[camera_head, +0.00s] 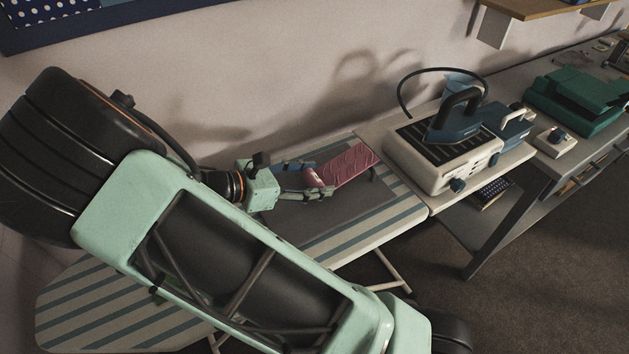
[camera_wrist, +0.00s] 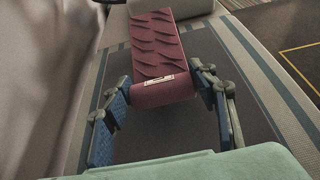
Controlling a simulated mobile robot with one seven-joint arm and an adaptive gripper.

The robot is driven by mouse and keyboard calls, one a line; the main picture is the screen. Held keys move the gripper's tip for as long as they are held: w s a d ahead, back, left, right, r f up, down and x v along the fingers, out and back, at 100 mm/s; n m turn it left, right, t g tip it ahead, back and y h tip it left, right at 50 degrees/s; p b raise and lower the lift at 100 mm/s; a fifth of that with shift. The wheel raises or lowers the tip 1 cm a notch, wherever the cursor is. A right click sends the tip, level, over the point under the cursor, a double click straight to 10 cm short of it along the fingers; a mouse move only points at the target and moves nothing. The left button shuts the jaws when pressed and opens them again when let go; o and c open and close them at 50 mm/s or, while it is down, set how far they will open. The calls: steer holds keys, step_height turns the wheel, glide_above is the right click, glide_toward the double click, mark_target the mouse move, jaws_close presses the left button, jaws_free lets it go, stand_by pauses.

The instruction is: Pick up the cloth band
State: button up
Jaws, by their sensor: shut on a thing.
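The cloth band is a dark red, folded strip with a textured top and a small pale label on its near end; it shows in the head view (camera_head: 349,165) and in the wrist view (camera_wrist: 157,52). My gripper (camera_head: 318,180) is at the band's near end, with one finger on each side of it. In the wrist view my gripper (camera_wrist: 160,90) has its two fingertips against the band's sides, shut on it. The band extends away from the fingers over a grey mat on the striped ironing board (camera_head: 345,238). I cannot tell whether it is lifted clear.
A white and black steam station (camera_head: 425,165) with a blue iron (camera_head: 457,122) stands just right of the board's end. A green case (camera_head: 575,95) sits farther right on the long table. The wall is close behind the board. The board's front striped part is clear.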

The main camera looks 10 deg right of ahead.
steer(key=s+d+r+p, duration=0.2)
steer(key=s+d+r, duration=0.7)
steer(key=d+r, duration=0.2)
steer(key=s+a+g+y+p, duration=0.1)
steer(key=s+a+y+p, duration=0.3)
steer(key=a, duration=0.7)
steer(key=h+b, duration=0.1)
steer(key=b, duration=0.2)
glide_above(313, 180)
steer(key=s+a, duration=0.2)
steer(key=s, duration=0.3)
step_height(313, 180, down, 4)
steer(key=w+f+b, duration=0.3)
steer(key=w+f, duration=0.1)
steer(key=shift+f+b, duration=0.15)
steer(key=shift+b, duration=0.2)
steer(key=shift+w+f+b, duration=0.2)
steer(key=shift+f+b, duration=0.15)
steer(key=shift+f, duration=0.05)
steer(key=shift+w+a+f+b, duration=0.1)
steer(key=shift+w+f+b, duration=0.1)
steer(key=shift+f+b, duration=1.2)
steer(key=shift+f, duration=0.15)
